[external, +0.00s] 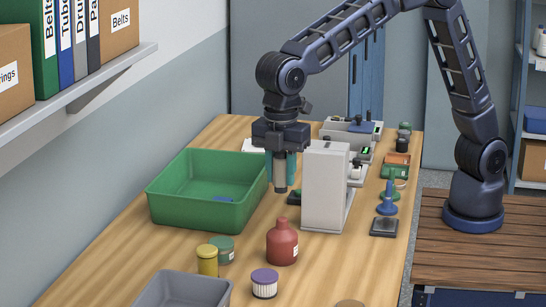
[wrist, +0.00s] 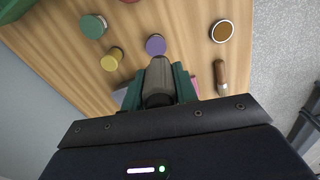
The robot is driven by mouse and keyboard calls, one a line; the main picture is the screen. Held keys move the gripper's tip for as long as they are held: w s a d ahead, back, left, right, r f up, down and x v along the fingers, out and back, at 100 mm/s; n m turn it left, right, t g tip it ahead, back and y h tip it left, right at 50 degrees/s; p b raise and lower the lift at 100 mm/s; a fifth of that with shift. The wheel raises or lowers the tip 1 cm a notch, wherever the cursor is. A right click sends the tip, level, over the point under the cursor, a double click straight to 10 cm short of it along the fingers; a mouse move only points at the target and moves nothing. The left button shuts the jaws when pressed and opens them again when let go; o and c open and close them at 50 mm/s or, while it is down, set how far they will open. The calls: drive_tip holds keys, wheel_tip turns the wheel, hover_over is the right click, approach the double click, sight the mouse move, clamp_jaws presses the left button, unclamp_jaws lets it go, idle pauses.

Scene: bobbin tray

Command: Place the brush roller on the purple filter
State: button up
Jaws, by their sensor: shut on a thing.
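The brush roller (external: 280,180) is a grey-brown cylinder held upright, its lower end pointing down above the table. It also shows in the wrist view (wrist: 160,78) between the teal fingers. My gripper (external: 281,163) is shut on it, next to the green bin and left of a white machine. The purple filter (external: 264,285) is a short, white, ribbed cylinder with a purple top, standing at the table's front. In the wrist view the purple filter (wrist: 155,45) shows as a purple disc just beyond the roller's end. The roller is well apart from it.
A green bin (external: 165,203) stands at left and a white machine (external: 322,190) close right of my gripper. A red bottle (external: 282,245) is just behind the filter. Yellow (external: 207,262) and green jars (external: 222,250) and a grey tray (external: 150,295) are to its left.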

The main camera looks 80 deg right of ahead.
sight(265, 275)
drive_tip(key=w+a, duration=0.3)
drive_tip(key=f, duration=1.9)
drive_tip(key=shift+s+a, duration=0.15)
drive_tip(key=shift+a, duration=0.05)
drive_tip(key=shift+f, duration=0.15)
drive_tip(key=o, duration=1)
wheel_tip(265, 275, up, 12)
drive_tip(key=shift+r, duration=0.15)
